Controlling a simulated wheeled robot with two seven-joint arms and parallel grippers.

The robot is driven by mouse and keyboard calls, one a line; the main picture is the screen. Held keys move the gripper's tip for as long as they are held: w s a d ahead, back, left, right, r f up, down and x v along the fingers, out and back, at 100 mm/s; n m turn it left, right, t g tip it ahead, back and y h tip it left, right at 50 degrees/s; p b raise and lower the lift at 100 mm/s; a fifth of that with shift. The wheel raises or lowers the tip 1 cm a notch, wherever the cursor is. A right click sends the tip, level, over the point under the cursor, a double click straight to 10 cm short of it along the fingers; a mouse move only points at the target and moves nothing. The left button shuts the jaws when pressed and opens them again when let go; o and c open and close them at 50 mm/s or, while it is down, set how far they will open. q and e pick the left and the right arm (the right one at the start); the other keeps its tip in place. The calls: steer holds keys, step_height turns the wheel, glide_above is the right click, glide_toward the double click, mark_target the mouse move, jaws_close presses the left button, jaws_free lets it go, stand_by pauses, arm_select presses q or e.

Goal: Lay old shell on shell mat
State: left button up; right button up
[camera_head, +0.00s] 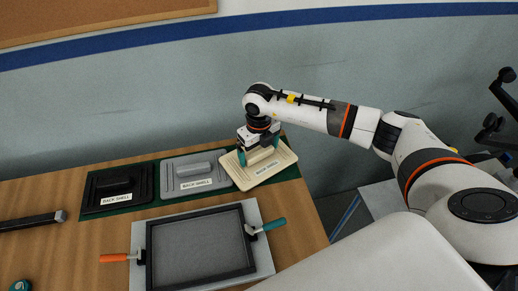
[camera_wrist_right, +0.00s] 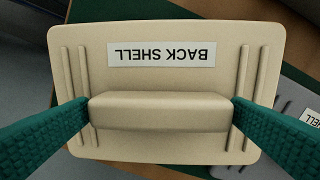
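A beige back shell (camera_head: 281,160) with a white label is held at the right end of the dark green shell mat (camera_head: 292,174). It is turned relative to the mat. My right gripper (camera_head: 258,157) is shut on the shell's raised middle bar; in the right wrist view, green fingers press both ends of that bar on the shell (camera_wrist_right: 160,112). Whether the shell touches the mat or hovers just above it, I cannot tell. A black back shell (camera_head: 118,183) and a grey back shell (camera_head: 195,172) lie on the mat to the left. My left gripper is out of view.
A grey fixture plate (camera_head: 265,262) with a black-framed mesh panel (camera_head: 200,247) lies in front of the mat. An orange-handled clamp (camera_head: 114,257) and a teal-handled clamp (camera_head: 271,225) flank it. A dark bar (camera_head: 30,221) lies at left. The table ends right of the mat.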

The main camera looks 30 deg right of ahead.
mark_target(259, 152)
steer(key=shift+r, duration=0.25)
steer(key=shift+r+p, duration=0.5)
steer(key=shift+p, duration=0.2)
step_height(259, 152, up, 12)
steer(key=b, duration=0.4)
steer(key=shift+f, duration=0.2)
